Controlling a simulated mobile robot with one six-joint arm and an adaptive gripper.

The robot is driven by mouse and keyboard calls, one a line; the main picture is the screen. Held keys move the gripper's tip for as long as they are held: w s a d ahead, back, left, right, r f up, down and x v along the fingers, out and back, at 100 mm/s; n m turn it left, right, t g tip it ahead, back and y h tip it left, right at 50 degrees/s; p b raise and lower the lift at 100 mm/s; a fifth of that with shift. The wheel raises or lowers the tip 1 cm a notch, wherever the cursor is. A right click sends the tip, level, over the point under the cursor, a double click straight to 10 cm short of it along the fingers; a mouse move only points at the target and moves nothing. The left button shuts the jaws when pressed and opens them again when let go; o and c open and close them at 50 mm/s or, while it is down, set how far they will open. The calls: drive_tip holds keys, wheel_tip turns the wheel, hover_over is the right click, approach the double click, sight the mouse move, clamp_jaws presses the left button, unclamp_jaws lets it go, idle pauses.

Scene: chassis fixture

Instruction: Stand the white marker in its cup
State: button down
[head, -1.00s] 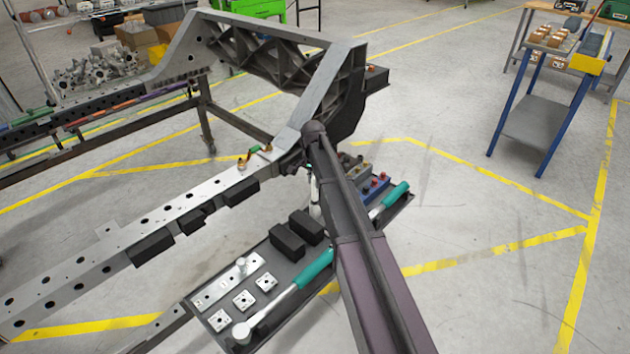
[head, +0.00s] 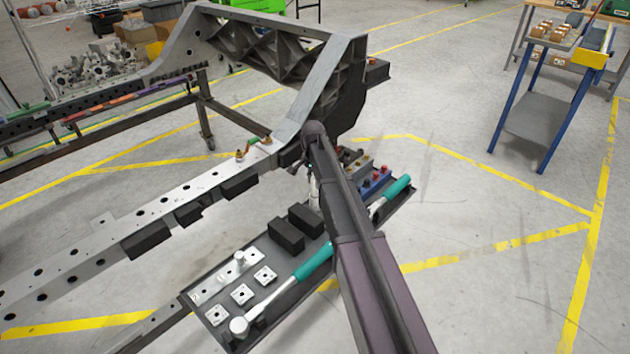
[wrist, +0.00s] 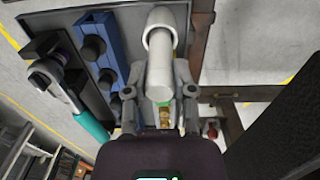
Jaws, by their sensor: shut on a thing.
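The white marker (wrist: 160,78) is between the fingers of my gripper (wrist: 160,92) in the wrist view. My gripper is shut on it, and it extends away from the fingers over the dark tray. A wider white rounded piece (wrist: 165,20) is at its far end; I cannot tell whether this is the marker's own end or the cup. In the head view my gripper (head: 311,172) is small and partly hidden by my arm, above the tray, with a bit of white (head: 314,192) under it. I cannot identify the cup clearly.
The dark tray (head: 262,330) holds black blocks (head: 286,234), metal plates (head: 242,294), a teal-handled ratchet (head: 313,262) and a blue holder (head: 374,186). The chassis rail (head: 150,222) runs close beside my gripper. Open floor lies to the right.

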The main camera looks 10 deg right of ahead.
idle(0.3)
drive_tip(key=shift+c, duration=1.8)
unclamp_jaws()
wheel_tip(320, 180, up, 9)
drive_tip(key=p, duration=0.9)
drive_tip(key=shift+s, duration=0.1)
drive_tip(key=s+n, duration=1.1)
drive_tip(key=s, duration=1.8)
wheel_tip(320, 180, up, 13)
drive_tip(key=p, duration=1.3)
drive_tip(key=shift+d, duration=0.25)
drive_tip(key=shift+r, duration=0.1)
